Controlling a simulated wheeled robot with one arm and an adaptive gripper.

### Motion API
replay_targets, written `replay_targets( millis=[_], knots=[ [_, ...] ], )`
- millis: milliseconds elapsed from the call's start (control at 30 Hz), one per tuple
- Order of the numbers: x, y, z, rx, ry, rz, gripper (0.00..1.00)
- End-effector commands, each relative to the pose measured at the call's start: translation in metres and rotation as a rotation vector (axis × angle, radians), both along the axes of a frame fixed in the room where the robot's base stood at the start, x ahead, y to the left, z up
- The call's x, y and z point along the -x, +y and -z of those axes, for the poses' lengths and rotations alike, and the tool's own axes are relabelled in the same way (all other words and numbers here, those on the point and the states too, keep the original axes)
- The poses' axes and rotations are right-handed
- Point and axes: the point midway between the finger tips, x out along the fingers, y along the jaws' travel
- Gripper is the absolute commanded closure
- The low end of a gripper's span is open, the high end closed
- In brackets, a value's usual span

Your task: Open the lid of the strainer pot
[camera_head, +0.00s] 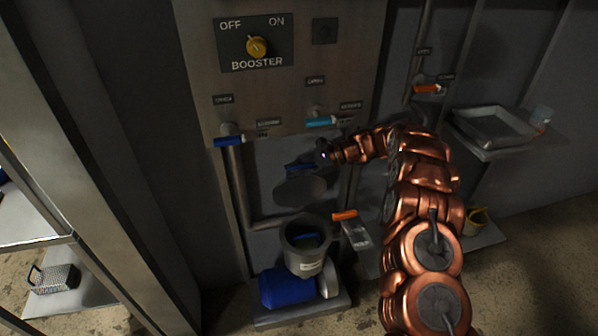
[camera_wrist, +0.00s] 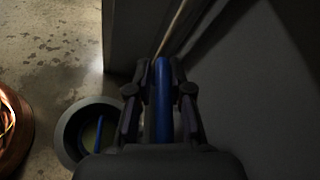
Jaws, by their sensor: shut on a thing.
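The strainer pot (camera_head: 304,262) is a grey cylinder with a pale label. It stands low below the panel, its mouth uncovered, with something blue inside. Its open rim (camera_wrist: 68,122) also shows at the lower left of the wrist view. A dark grey round lid (camera_head: 302,190) is above and behind the pot, in shadow; I cannot tell whether it is hinged to it. My gripper (camera_head: 312,160) is shut on a blue handle (camera_wrist: 162,95), which shows between the fingers in the wrist view. The blue handle (camera_head: 296,167) appears at the lid's upper edge in the head view.
A blue cylindrical pump (camera_head: 286,287) sits under the pot. Pipes with blue, cyan (camera_head: 321,121) and orange (camera_head: 344,215) valve handles surround it. The booster panel (camera_head: 290,70) is above. A shelf with a metal tray (camera_head: 494,126) is at right.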

Motion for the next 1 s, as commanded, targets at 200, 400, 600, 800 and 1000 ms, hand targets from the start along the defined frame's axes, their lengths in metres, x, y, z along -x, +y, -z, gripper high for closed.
replay_targets(
  millis=[200,400,600,800,1000],
  knots=[
    [-0.0014,0.0029,-0.0011,-0.001,-0.007,-0.002,1.0],
    [-0.0016,0.0027,-0.0014,0.0,-0.007,-0.001,0.79],
    [-0.0016,0.0014,-0.0011,0.0,-0.005,0.0,0.61],
    [-0.0016,0.0007,-0.0009,0.001,-0.005,0.001,0.61],
    [-0.0025,-0.0057,-0.0035,0.0,-0.006,0.002,0.61]
  ],
)
